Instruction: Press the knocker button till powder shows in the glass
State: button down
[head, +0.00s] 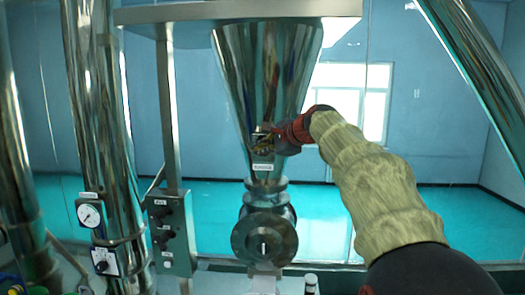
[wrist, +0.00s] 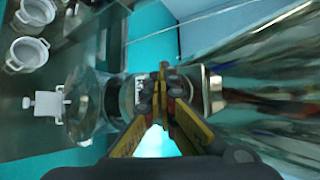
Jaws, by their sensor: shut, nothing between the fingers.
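My gripper (head: 264,141) is shut and empty. In the head view it is at the lower front of the steel hopper cone (head: 262,60), just above a small white label (head: 263,167) whose text is too small to read surely. The knocker button is not clearly visible; the gripper may hide it. In the wrist view the closed yellow-and-black fingers (wrist: 164,76) point at the hopper's narrow outlet, and I cannot tell if they touch it. Below the cone is a round flanged steel housing (head: 264,240). I cannot make out a glass or powder.
A control box with black knobs (head: 167,232) stands left of the hopper on a steel post. A white dial gauge (head: 90,214) and a knob plate (head: 105,262) sit on a shiny pipe. White pots (wrist: 28,52) show in the wrist view. A slanted pipe (head: 480,75) is at right.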

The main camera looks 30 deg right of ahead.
jog(key=shift+w+d+p, duration=0.35)
jog(key=shift+w+p, duration=0.05)
jog(key=shift+w, duration=0.15)
dwell(0.9)
jog(key=shift+s+a+f+b, duration=0.1)
jog(key=shift+s+a+b, duration=0.55)
jog(key=shift+s, duration=0.35)
jog(key=s+a+b, duration=0.1)
jog(key=s, duration=0.1)
jog(key=s+a, duration=0.2)
jog(key=shift+b, duration=0.35)
jog(key=shift+d, duration=0.1)
dwell(0.7)
